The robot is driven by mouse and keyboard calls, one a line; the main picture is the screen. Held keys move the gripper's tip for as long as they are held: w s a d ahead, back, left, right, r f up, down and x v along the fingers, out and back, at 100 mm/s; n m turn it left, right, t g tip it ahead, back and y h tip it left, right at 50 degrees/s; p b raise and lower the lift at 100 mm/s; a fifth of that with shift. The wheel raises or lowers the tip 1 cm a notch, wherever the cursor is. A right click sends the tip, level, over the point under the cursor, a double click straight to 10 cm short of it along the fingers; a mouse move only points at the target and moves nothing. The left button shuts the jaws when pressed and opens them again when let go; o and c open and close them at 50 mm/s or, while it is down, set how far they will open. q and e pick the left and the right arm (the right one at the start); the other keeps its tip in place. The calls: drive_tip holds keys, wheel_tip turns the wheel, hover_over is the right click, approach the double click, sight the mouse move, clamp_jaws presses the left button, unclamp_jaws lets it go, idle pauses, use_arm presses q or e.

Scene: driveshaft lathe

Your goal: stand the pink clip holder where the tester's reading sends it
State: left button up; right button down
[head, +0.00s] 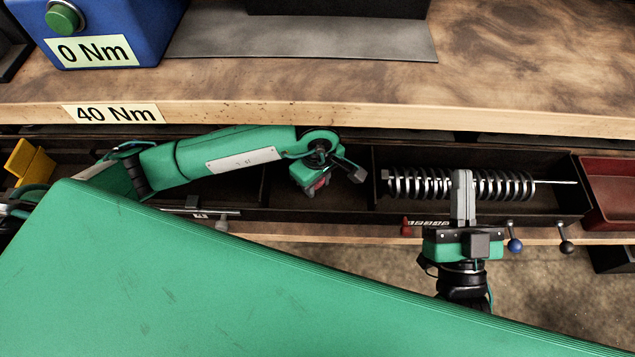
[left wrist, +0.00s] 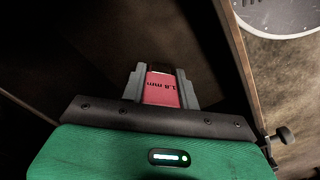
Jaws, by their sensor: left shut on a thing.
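A blue box (head: 120,20) with a green button and a "0 Nm" label stands on the bench at upper left. No tester reading is legible.
A "40 Nm" label (head: 113,113) is on the bench's front edge (head: 300,115). The open drawer (head: 290,212) has dividers. A red tray (head: 615,190) lies at right, a yellow part (head: 28,162) at left. Knobbed levers (head: 515,243) stand at the front. A grey plate (head: 300,42) lies on the bench.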

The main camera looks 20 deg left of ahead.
use_arm(q)
drive_tip(key=shift+f, duration=0.15)
use_arm(e)
drive_tip(key=shift+r, duration=0.2)
use_arm(q)
drive_tip(key=shift+f, duration=0.1)
drive_tip(key=o, duration=1.1)
drive_tip(key=shift+c, duration=0.2)
use_arm(e)
drive_tip(key=shift+s+d+r+t, duration=0.15)
drive_tip(key=shift+d+r+t, duration=0.05)
drive_tip(key=shift+r+t, duration=0.35)
use_arm(q)
wheel_tip(320, 180, up, 7)
drive_tip(key=shift+r+p, duration=0.1)
drive_tip(key=shift+p, duration=0.7)
drive_tip(key=shift+r, duration=0.3)
use_arm(e)
wheel_tip(320, 180, down, 8)
drive_tip(key=a+g, duration=0.2)
drive_tip(key=g, duration=0.3)
drive_tip(key=shift+s+a+f, duration=0.15)
drive_tip(key=shift+a, duration=0.05)
use_arm(q)
drive_tip(key=shift+f, duration=0.1)
